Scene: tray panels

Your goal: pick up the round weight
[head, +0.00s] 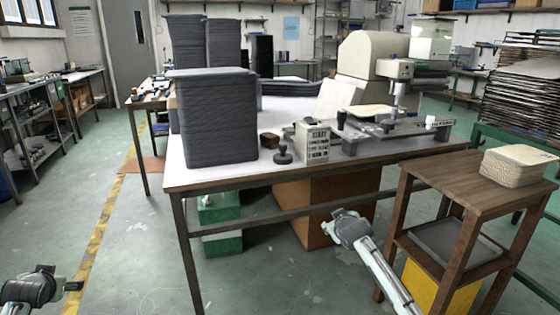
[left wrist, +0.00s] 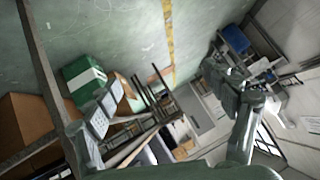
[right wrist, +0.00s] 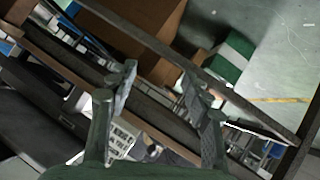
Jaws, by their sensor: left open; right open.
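The round weight (head: 283,156) is a small dark disc with a knob on top. It stands upright near the front edge of the white-topped table (head: 225,179), between the grey stack and the small sign. My right gripper (head: 342,215) is open and empty, below the tabletop level and in front of the table, apart from the weight. Its open fingers also show in the right wrist view (right wrist: 158,85). My left gripper (head: 74,285) is at the lower left, far from the weight. In the left wrist view (left wrist: 166,105) its fingers are wide apart and empty.
A tall grey stack of panels (head: 215,120) stands left of the weight. A lettered sign (head: 313,142) and a grey fixture (head: 385,137) stand right of it, a brown block (head: 269,140) behind it. A wooden stand (head: 440,180) is at the right.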

